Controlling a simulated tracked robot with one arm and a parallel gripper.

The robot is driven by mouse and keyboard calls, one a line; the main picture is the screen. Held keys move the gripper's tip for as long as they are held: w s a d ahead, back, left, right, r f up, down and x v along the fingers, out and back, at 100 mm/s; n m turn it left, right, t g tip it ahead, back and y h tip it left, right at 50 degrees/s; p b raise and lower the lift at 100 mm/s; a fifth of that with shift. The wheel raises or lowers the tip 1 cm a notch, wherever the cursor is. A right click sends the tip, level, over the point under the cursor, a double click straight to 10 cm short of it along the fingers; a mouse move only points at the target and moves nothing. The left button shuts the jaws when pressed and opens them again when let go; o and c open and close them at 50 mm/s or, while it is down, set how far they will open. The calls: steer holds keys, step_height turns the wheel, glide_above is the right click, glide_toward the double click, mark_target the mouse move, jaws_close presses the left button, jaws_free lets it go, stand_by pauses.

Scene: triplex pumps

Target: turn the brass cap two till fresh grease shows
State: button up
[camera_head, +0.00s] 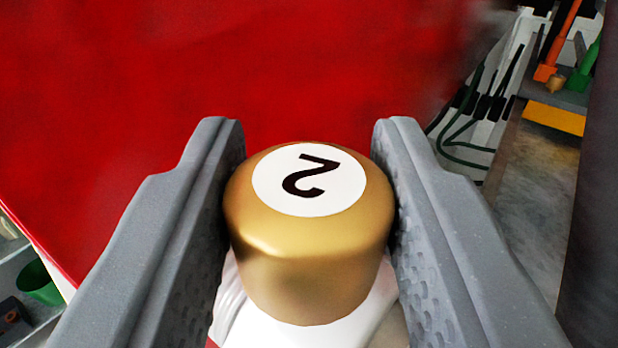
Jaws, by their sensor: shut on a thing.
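The brass cap two (300,250) stands in the middle of the head camera view. Its top has a white disc with a black "2" that appears upside down and a little tilted. My gripper (308,165) is shut on the cap, one grey finger against its left side and one against its right. A white part (360,330) shows below the cap. No grease shows on the visible faces of the cap; its lower edge meets the white part and the joint is partly hidden.
A large red surface (250,60) fills the space behind the cap. At the right are dark green hoses (465,130), a shelf with an orange tool (558,45), and grey floor (530,190). A green container (38,285) is at lower left. A dark post (595,200) stands at the right edge.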

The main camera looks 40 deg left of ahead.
steer(key=shift+a+m+t+h+b, duration=0.1)
steer(key=shift+m+t+h+b, duration=0.55)
steer(key=shift+h+b, duration=0.35)
steer(key=m+h+b, duration=0.1)
steer(key=b, duration=0.2)
steer(key=m+t+h+b, duration=0.1)
steer(key=m+h+b, duration=0.1)
steer(key=b, duration=0.1)
steer(key=shift+f+t+h, duration=0.15)
steer(key=shift+t+h, duration=0.1)
steer(key=shift+h, duration=0.05)
steer(key=h+b, duration=0.1)
steer(key=b, duration=0.1)
steer(key=shift+m+b, duration=0.25)
steer(key=shift+b, duration=0.05)
steer(key=shift+m+t+h+b, duration=0.35)
steer(key=shift+h+b, duration=0.35)
steer(key=shift+b, duration=0.45)
steer(key=shift+r+m+h+b, duration=0.2)
steer(key=shift+m+h+b, duration=0.1)
steer(key=shift+b, duration=0.15)
steer(key=o, duration=0.9)
steer(key=shift+w, duration=0.1)
steer(key=shift+o, duration=0.2)
